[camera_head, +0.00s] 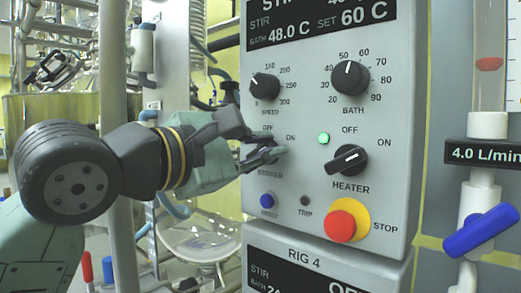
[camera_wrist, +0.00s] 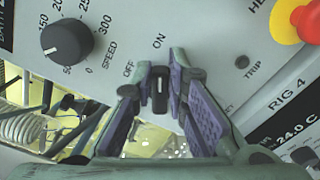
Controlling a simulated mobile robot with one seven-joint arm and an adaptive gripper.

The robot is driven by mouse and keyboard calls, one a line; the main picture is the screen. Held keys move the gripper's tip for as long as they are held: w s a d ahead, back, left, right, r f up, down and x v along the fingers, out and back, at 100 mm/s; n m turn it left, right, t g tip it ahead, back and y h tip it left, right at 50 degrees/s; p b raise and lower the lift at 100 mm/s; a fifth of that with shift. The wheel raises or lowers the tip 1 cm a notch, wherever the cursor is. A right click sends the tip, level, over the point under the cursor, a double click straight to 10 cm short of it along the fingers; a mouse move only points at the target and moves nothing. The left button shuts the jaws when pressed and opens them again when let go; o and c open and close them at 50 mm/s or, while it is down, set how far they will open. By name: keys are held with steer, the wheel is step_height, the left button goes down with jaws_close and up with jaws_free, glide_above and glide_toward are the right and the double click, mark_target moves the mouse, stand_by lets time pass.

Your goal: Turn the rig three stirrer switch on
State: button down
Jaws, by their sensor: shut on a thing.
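The grey control panel (camera_head: 300,105) fills the middle of the head view, above a panel labelled RIG 4. Its black stirrer switch (camera_wrist: 160,88) shows in the wrist view between my fingers. The switch's long side lines up with the ON label above it in that view; the OFF label is to the upper left. My gripper (camera_head: 266,152) is shut on the stirrer switch, and it also shows in the wrist view (camera_wrist: 161,92). In the head view my fingers cover the switch, and I see no stirrer lamp there.
To the right are the heater knob (camera_head: 346,160), a lit green lamp (camera_head: 323,138) and the red stop button (camera_head: 341,226). The speed knob (camera_head: 265,87) is just above my fingers. The blue reset button (camera_head: 267,200) is just below. Glassware (camera_head: 200,237) stands behind my arm.

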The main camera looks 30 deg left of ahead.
stand_by(0.4)
steer(key=c, duration=1.6)
jaws_free()
steer(key=shift+s, duration=0.15)
steer(key=s, duration=0.4)
steer(key=s+a, duration=0.1)
steer(key=s, duration=0.6)
steer(key=shift+s+a, duration=0.3)
steer(key=shift+s, duration=0.05)
steer(key=shift+d, duration=0.1)
